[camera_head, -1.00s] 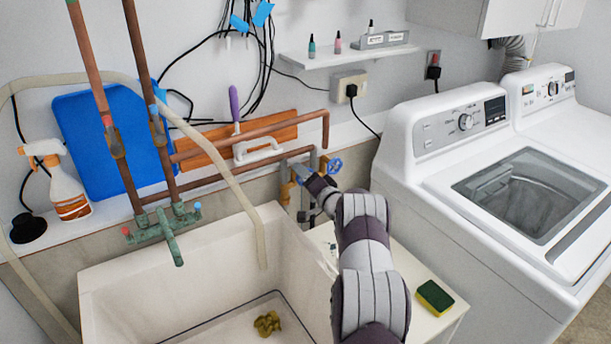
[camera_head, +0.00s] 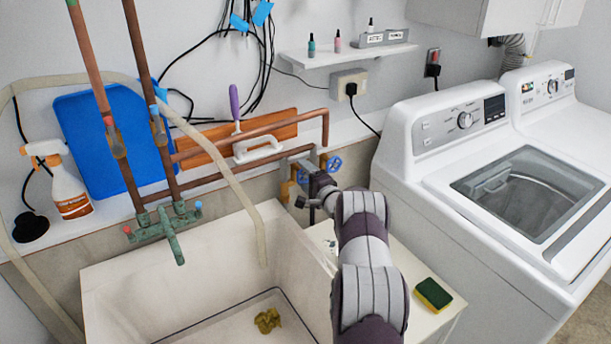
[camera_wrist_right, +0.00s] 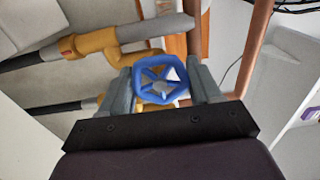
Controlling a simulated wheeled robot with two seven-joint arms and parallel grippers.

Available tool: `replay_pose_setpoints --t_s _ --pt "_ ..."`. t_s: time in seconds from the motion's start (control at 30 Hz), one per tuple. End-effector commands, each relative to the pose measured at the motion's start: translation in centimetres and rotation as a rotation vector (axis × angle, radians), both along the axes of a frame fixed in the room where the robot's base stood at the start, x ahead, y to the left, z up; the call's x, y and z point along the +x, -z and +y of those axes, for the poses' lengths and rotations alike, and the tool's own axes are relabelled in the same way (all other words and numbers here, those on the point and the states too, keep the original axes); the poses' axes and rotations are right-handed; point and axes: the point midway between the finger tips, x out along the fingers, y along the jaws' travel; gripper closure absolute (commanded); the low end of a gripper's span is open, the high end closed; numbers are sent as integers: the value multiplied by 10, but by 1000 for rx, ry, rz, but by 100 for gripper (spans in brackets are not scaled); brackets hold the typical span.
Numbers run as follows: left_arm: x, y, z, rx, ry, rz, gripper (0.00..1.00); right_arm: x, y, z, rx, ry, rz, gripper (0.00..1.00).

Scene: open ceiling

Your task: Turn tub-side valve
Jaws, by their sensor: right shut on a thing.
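The tub-side valve has a blue spoked handwheel (camera_head: 302,177) on the pipework right of the tub; my right gripper mostly covers it in the head view. In the right wrist view a blue handwheel (camera_wrist_right: 162,84) sits between the two grey fingers. My right gripper (camera_head: 307,168) is shut on it, with a finger at each side of the rim. The fingers also show in the right wrist view (camera_wrist_right: 162,92). A second blue handwheel (camera_head: 334,163) is just right of the gripper. My left gripper is not in view.
The white tub (camera_head: 110,285) lies left of my arm, and the washing machine (camera_head: 400,150) stands close on its right. Copper pipes (camera_head: 250,135) run along the wall behind. A sponge (camera_head: 433,294) lies on the ledge beside my arm.

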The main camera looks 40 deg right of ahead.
Motion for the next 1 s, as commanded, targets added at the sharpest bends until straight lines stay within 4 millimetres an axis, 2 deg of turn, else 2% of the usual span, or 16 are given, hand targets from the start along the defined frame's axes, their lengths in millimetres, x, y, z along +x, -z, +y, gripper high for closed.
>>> replay_pose_setpoints --t_s 0.37,0.4,0.47,0.5,0.8,0.87,1.0 --pt "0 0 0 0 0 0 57 0 2 1 9 -1 3 67" --pt "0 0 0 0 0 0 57 0 2 1 9 -1 3 33" --pt "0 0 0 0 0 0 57 0 2 1 8 -1 3 14" --pt "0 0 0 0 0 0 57 0 2 1 8 -1 2 12" --pt "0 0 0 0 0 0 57 -3 1 0 6 0 0 12" --pt "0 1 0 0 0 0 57 -9 2 1 7 1 2 12" --pt "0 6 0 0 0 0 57 -37 2 3 7 3 2 12"
